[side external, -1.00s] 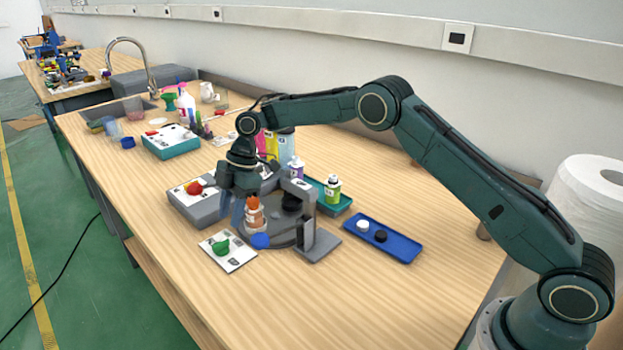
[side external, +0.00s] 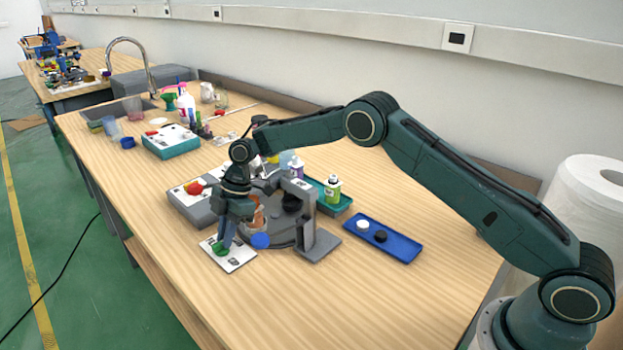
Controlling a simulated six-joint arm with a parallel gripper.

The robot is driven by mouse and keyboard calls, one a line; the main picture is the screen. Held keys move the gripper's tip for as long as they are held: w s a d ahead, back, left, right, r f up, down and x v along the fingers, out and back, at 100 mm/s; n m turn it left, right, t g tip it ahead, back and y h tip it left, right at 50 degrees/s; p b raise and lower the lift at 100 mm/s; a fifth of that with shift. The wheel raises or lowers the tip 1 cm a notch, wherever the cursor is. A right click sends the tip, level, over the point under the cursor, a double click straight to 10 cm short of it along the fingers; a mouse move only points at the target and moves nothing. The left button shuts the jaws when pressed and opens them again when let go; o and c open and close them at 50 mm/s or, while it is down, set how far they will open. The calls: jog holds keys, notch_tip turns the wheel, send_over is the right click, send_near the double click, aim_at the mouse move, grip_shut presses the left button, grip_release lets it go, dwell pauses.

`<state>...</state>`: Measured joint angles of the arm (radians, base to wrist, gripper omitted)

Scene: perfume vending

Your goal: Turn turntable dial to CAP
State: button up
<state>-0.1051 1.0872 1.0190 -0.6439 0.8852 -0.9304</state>
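A green dial (side external: 219,250) sits on a white card with small printed marks (side external: 238,263), at the front left of the grey turntable station (side external: 285,232). I take it for the turntable dial; its labels are too small to read. My gripper (side external: 227,240) points down over the card, with its fingers at the green dial and partly covering it. I cannot tell whether the fingers touch it or how far apart they are. An orange-topped bottle (side external: 258,218) stands on the turntable, partly hidden behind my gripper.
A blue round piece (side external: 260,241) is close right of my gripper. A grey box with a red knob (side external: 194,188) stands behind it. A blue tray (side external: 383,238) holds a white and a black cap. A green tray (side external: 340,205) holds bottles. The front table area is clear.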

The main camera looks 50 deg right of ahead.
grip_shut()
jog(key=shift+s+m, duration=0.1)
jog(key=shift+m, duration=0.2)
jog(key=shift+s+a+m+t+h, duration=0.15)
jog(key=shift+m+t, duration=0.4)
jog(key=shift+m, duration=0.8)
jog(key=shift+s+d+m+t+h, duration=0.15)
jog(key=shift+m+t, duration=0.4)
jog(key=shift+m, duration=0.8)
jog(key=shift+a, duration=0.1)
jog(key=o, duration=0.6)
grip_release()
jog(key=v, duration=1.4)
